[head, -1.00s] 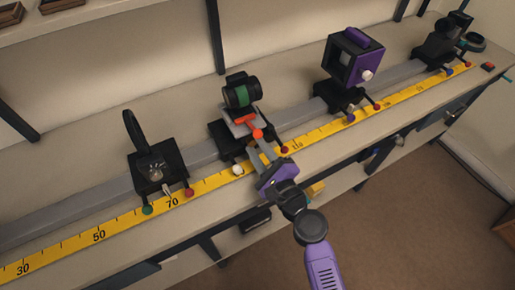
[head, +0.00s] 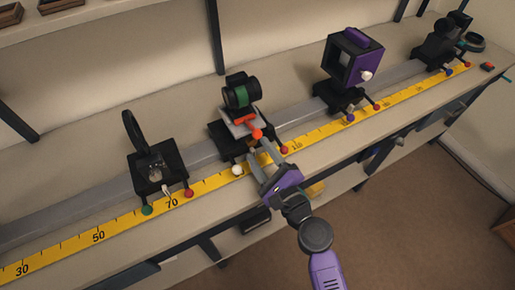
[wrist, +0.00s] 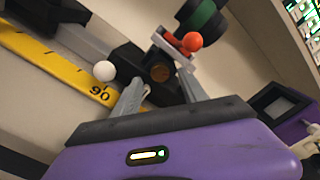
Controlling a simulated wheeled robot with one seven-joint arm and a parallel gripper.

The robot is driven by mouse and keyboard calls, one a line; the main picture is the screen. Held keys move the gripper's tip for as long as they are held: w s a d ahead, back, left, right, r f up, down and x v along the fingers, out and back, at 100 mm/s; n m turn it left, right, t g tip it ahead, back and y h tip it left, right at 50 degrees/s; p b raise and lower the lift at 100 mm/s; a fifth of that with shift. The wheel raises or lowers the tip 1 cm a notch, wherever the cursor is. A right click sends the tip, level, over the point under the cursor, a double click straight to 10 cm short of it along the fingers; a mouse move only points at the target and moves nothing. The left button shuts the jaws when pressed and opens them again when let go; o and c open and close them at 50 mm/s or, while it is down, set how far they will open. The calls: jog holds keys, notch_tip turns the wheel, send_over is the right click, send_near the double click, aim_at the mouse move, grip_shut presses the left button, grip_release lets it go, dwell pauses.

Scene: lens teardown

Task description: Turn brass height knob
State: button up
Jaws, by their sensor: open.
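The brass height knob (wrist: 161,72) shows in the wrist view as a dark brown round end on the front of the black carriage (wrist: 128,62). In the head view I cannot make it out clearly. My gripper (wrist: 163,90) is open, its two grey fingers on either side of the knob in the wrist view. I cannot tell whether they touch it. In the head view my gripper (head: 261,151) is at the front of the middle carriage (head: 228,138), which carries a black and green lens (head: 241,92).
A white knob (head: 237,170) and a red knob (head: 284,150) flank my fingers. An orange-red knob (head: 257,134) sits just above them. The yellow scale (head: 120,226) runs along the rail. Other carriages stand left and right, including a purple box (head: 353,60).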

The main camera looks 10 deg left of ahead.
jog(key=v, duration=0.6)
jog(key=shift+b, duration=0.3)
jog(key=shift+w, duration=0.1)
jog(key=shift+w+d+n, duration=0.2)
jog(key=shift+d+n, duration=0.1)
jog(key=shift+n, duration=0.1)
jog(key=d+n+h, duration=0.1)
jog(key=d+r+n+t, duration=0.1)
jog(key=n, duration=0.1)
jog(key=shift+s+d+r+h, duration=0.15)
jog(key=shift+d+r+h, duration=0.1)
jog(key=shift+h, duration=0.15)
jog(key=s+d+n+t+h, duration=0.1)
jog(key=s+d+n+h, duration=0.4)
jog(key=s+d, duration=0.4)
jog(key=s+d+r+n+h, duration=0.1)
jog(key=s+d+n, duration=0.1)
jog(key=s, duration=0.6)
jog(key=s+d+r+n+g+h, duration=0.1)
jog(key=s+d+r+n, duration=0.1)
jog(key=s, duration=0.6)
jog(key=s+d+r+n+g+h, duration=0.1)
jog(key=s+d+n, duration=0.3)
jog(key=s+n, duration=0.2)
jog(key=shift+v, duration=1.05)
